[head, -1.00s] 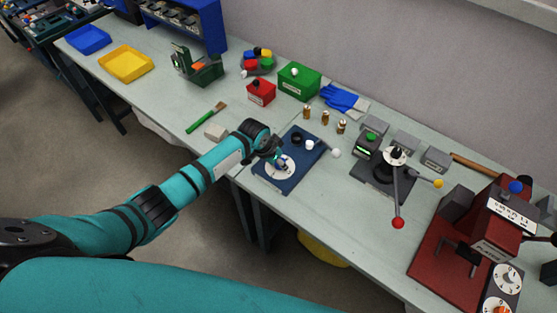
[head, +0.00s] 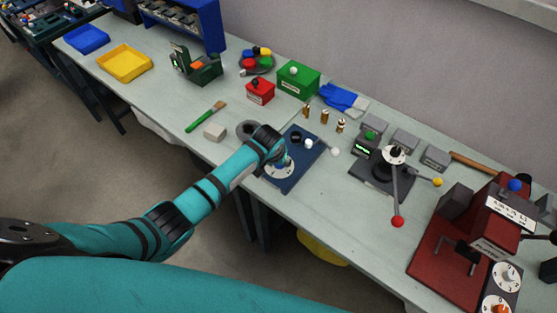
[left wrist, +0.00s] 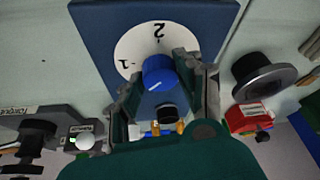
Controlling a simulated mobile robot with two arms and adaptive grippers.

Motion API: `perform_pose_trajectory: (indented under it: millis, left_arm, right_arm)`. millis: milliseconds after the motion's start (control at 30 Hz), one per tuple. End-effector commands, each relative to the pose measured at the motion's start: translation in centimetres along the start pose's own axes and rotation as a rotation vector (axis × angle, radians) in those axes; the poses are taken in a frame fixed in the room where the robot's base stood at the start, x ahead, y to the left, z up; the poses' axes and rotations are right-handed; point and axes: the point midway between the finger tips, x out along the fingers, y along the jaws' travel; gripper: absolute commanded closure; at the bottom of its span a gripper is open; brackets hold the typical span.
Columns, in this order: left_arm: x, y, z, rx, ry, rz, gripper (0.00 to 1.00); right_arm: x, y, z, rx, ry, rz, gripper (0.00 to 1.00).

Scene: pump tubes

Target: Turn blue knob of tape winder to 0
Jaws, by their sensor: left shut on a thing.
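The tape winder is a dark blue plate (head: 310,158) on the bench, with a white round dial (head: 285,176) at its near end. In the left wrist view the dial (left wrist: 130,45) shows the figures 1 and 2. The blue knob (left wrist: 158,70) stands at its centre, with a pale mark on its lower left side. My left gripper (head: 279,159) is over the dial, its fingers shut on the blue knob from both sides. The rest of the dial's figures are hidden by the gripper. My right gripper is not in view.
A dark lever device (head: 375,182) with a red-ended handle stands right of the winder. A red machine (head: 435,250) is farther right. Brass pieces (head: 325,117) stand behind.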

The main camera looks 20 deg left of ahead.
Motion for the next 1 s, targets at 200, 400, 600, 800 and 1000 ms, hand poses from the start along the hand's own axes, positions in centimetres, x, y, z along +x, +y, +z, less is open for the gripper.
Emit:
perform_pose_trajectory:
  millis: [200, 400, 600, 800, 1000]
  left_arm:
    - [0.07, 0.27, 0.14, -0.041, -0.004, -0.013, 1.0]
    - [0.06, 0.43, 0.08, -0.246, -0.004, -0.098, 1.0]
    - [0.07, 0.25, 0.1, -0.276, -0.003, -0.114, 1.0]
    - [0.08, 0.53, 0.07, -0.335, -0.005, -0.134, 1.0]
    - [0.16, 0.51, 0.05, -0.536, -0.005, -0.22, 1.0]
  right_arm:
    - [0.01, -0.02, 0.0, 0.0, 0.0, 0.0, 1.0]
    - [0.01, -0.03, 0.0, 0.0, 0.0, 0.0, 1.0]
    - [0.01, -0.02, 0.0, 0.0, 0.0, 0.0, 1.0]
    - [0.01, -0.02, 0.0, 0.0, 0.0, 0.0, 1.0]
    - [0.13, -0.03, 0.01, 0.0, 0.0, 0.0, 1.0]
